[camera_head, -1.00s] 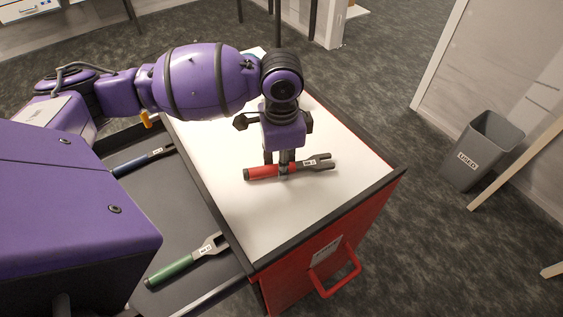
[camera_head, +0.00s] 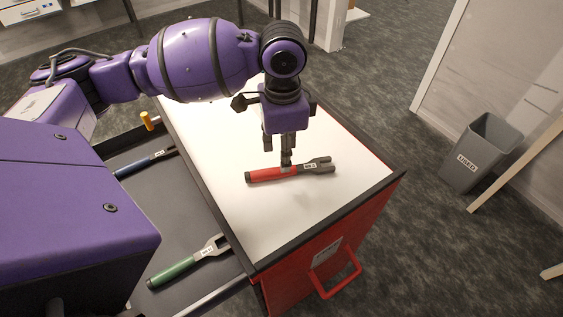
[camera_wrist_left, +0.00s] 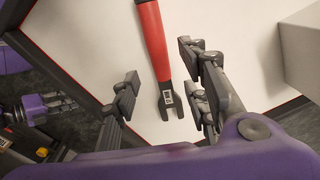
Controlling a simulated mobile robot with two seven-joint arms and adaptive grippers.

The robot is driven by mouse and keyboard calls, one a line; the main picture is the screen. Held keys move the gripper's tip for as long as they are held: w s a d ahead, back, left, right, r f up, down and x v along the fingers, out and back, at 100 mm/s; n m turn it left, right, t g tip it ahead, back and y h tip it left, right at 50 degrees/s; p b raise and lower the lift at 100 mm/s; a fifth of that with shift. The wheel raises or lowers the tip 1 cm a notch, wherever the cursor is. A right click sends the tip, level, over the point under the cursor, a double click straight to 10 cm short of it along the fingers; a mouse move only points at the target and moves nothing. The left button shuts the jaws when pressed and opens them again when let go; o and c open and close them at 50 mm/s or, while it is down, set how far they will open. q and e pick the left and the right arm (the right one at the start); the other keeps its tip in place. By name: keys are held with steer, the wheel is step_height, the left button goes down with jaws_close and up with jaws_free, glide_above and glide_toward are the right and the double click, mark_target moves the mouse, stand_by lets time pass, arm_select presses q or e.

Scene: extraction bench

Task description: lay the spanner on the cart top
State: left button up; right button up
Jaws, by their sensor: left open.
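The red-handled spanner (camera_head: 266,175) lies flat on the white cart top (camera_head: 275,222), its dark forked jaw pointing right in the head view. My left gripper (camera_head: 286,160) is just above the middle of the spanner, pointing down. In the left wrist view the spanner (camera_wrist_left: 155,38) lies between the two spread fingers of my left gripper (camera_wrist_left: 162,85), with a gap on both sides. The gripper is open and holds nothing.
An open dark drawer (camera_head: 190,225) on the cart's left side holds a green-handled spanner (camera_head: 173,272) and a blue-handled one (camera_head: 133,166). A yellow-handled tool (camera_head: 147,121) is at its far end. A labelled grey bin (camera_head: 483,152) stands on the floor at right.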

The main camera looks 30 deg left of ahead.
arm_select(q)
step_height(320, 180, up, 7)
steer(key=shift+f, duration=0.2)
stand_by(0.4)
